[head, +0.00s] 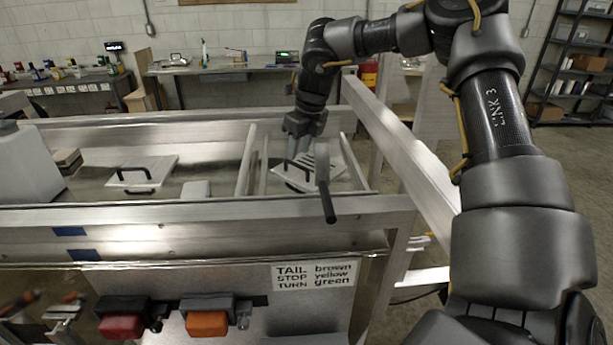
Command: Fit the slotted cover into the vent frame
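The slotted cover (335,172) is a pale plate with slots and a black handle (297,168). It lies at a slant between the metal rails right of the trailer's middle, partly hidden by an upright grey piece with a black grip. My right gripper (299,153) points down at the cover's handle from above and behind. Its fingertips are close to the handle, and I cannot tell whether they touch it or are closed on it. The vent frame cannot be made out clearly; rails surround the area beneath the cover. My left gripper is not in view.
A plain plate with a black handle (145,172) lies on the left of the trailer. The upright grey piece's black grip (327,203) juts over the front rail (200,216). A diagonal metal beam (400,150) runs beside my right arm. Benches stand behind.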

